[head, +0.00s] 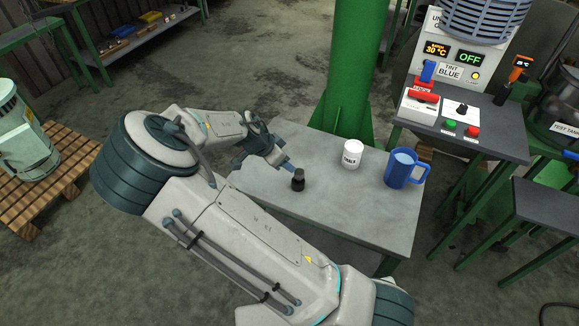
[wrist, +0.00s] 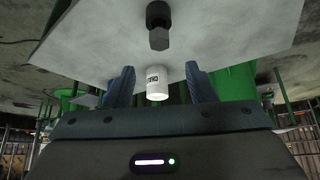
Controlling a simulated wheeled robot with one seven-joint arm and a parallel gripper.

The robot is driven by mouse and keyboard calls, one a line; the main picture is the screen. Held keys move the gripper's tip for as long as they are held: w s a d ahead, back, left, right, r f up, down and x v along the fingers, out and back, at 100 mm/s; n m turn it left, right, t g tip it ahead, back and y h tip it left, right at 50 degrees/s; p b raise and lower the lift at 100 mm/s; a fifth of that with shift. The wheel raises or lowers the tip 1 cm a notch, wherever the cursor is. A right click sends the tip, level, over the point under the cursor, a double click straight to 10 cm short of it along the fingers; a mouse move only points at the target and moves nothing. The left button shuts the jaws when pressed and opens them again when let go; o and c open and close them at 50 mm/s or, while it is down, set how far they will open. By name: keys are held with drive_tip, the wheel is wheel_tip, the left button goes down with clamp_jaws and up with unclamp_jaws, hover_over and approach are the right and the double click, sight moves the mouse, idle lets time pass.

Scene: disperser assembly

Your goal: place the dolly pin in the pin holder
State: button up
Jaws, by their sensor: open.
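A small black stepped object (head: 298,180), which may be the dolly pin, stands upright near the left part of the grey table (head: 345,219). It also shows in the wrist view (wrist: 158,26), beyond my fingertips and apart from them. My gripper (head: 289,167) is just behind and left of it in the head view. I cannot make out a pin holder in either view.
A white labelled tub (head: 352,155) and a blue jug (head: 404,169) stand at the table's back right. A green column (head: 350,60) rises behind the table. A control bench (head: 465,125) stands to the right. The table's front is clear.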

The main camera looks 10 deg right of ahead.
drive_tip(key=s+d+r+n+y, duration=0.2)
drive_tip(key=s+r+n, duration=0.4)
drive_tip(key=s+r, duration=0.4)
drive_tip(key=s+d+r+n+y, duration=0.3)
drive_tip(key=s+r+n, duration=0.4)
drive_tip(key=s, duration=0.9)
drive_tip(key=shift+d+r+t+y, duration=0.15)
drive_tip(key=shift+r+t+y, duration=0.2)
drive_tip(key=shift+r, duration=1.4)
